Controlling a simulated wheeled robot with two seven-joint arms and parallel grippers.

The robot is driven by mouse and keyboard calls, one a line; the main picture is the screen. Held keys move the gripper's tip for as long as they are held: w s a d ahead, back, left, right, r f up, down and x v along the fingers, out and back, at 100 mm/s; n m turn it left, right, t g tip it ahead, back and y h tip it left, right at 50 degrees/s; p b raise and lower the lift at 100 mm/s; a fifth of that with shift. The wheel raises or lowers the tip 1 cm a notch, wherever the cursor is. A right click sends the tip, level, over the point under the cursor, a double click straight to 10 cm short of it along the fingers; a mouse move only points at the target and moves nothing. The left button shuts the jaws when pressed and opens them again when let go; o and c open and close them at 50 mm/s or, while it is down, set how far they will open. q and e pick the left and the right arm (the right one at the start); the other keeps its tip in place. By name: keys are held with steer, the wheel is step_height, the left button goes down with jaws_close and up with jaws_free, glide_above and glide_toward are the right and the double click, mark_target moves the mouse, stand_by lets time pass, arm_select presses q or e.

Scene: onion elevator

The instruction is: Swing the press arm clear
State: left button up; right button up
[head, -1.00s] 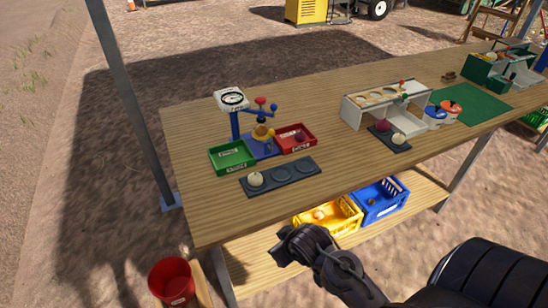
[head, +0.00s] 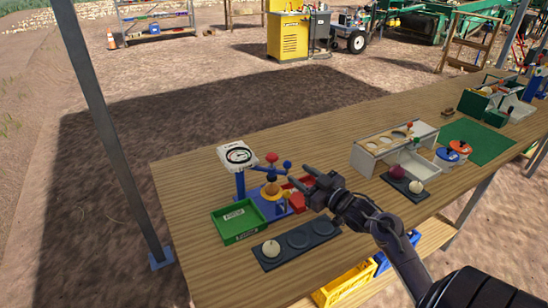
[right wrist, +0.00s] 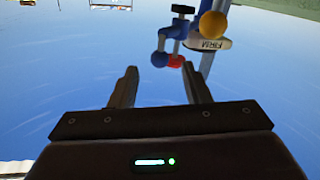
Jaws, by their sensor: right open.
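The onion press stands on the table with a blue base, a white dial (head: 238,156) on a post, and a blue press arm (head: 273,170) with a red knob and a blue knob. An orange-brown onion (head: 271,189) sits below the arm. My right gripper (head: 301,176) is open and empty, just right of the arm's blue knob, apparently apart from it. In the right wrist view, the press arm (right wrist: 170,43) and its knobs show beyond the open fingers (right wrist: 160,76), along with the onion (right wrist: 212,25). My left gripper is not in view.
A green tray (head: 238,221) is left of the press. A dark three-place rack (head: 325,229) with a pale onion (head: 271,248) lies in front. A white box (head: 365,158) stands to the right.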

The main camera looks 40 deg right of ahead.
mark_target(290, 166)
steer(key=shift+w+r, duration=0.4)
steer(key=shift+r, duration=0.1)
steer(key=w+p, duration=0.1)
steer(key=w, duration=0.1)
steer(key=shift+w+a, duration=0.1)
steer(key=shift+w, duration=0.3)
steer(key=shift+w+a+f, duration=0.1)
steer(key=shift+w+f, duration=0.05)
steer(key=shift+w, duration=0.45)
steer(key=shift+w+a+f, duration=0.1)
steer(key=shift+w, duration=0.65)
steer(key=c, duration=0.4)
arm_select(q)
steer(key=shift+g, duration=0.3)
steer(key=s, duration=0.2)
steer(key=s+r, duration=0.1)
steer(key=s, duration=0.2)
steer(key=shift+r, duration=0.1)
arm_select(e)
jaws_close()
